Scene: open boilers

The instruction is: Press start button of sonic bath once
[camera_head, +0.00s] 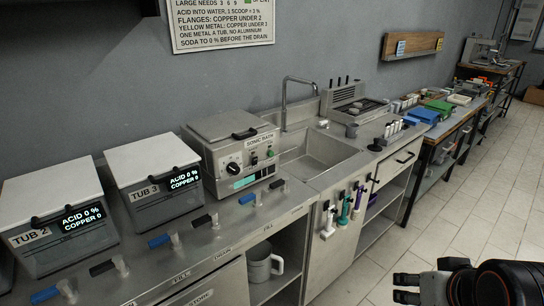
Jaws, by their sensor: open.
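The sonic bath (238,156) is a steel box with a grey lid and black handle, standing on the steel counter left of the sink. Its front has a black knob (232,168), a small green button (254,160) and a lit cyan display (244,183). Labels beside the controls are too small to read, so I cannot tell which is marked start. My gripper (399,288) is open and empty at the lower right, over the floor, pointing left. It is far from the bath and touches nothing.
Tub 2 (57,213) and Tub 3 (151,171) stand left of the bath. Several valve handles line the counter front. A sink (318,154) lies right of the bath. Colored tools hang below it on the cabinet front. The tiled floor (445,215) is clear.

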